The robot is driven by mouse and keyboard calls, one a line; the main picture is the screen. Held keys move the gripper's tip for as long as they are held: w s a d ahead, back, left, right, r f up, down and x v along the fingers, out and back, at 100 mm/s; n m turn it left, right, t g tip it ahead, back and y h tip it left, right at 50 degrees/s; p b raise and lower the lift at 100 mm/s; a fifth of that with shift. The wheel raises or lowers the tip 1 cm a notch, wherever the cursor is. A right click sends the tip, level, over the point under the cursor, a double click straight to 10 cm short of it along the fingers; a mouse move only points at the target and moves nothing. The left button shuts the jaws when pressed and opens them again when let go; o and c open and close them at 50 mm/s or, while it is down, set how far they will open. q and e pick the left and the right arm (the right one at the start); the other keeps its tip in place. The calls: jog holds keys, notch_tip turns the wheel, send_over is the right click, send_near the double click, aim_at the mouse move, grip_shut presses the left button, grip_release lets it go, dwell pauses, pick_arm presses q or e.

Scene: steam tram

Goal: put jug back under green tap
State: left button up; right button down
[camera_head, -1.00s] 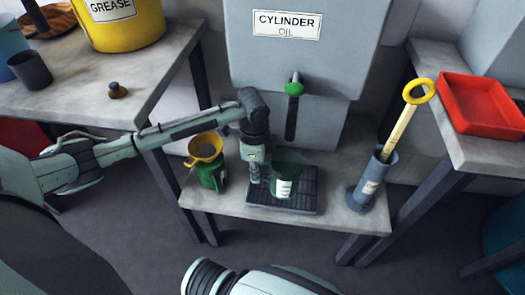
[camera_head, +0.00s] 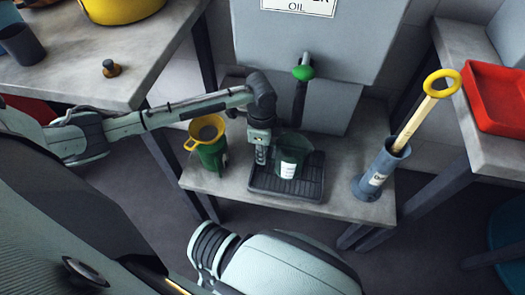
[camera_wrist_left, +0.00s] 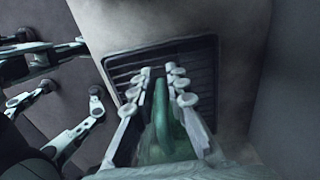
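The translucent green jug (camera_head: 289,160) with a white label appears upright over the black drip tray (camera_head: 258,186); I cannot tell whether its base touches the tray. The green tap (camera_head: 303,73) is on the grey cylinder oil tank, and its dark spout comes down just behind the jug's rim. My left gripper (camera_head: 262,154) is at the jug's left side. In the left wrist view its fingers (camera_wrist_left: 160,75) close in on both sides of the green handle (camera_wrist_left: 161,105). My right gripper (camera_wrist_left: 72,92) shows at the left of that view, fingers apart and empty.
A green can with a yellow funnel (camera_head: 206,132) stands left of the tray, close to my left gripper. A grey holder (camera_head: 376,175) with a yellow-handled tool stands to the right. A red tray (camera_head: 497,100) lies on the right bench.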

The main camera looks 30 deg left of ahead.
pick_arm(q)
jog(key=shift+o, duration=1.2)
jog(key=shift+r, duration=0.15)
notch_tip(320, 180, up, 12)
jog(key=shift+r, duration=0.1)
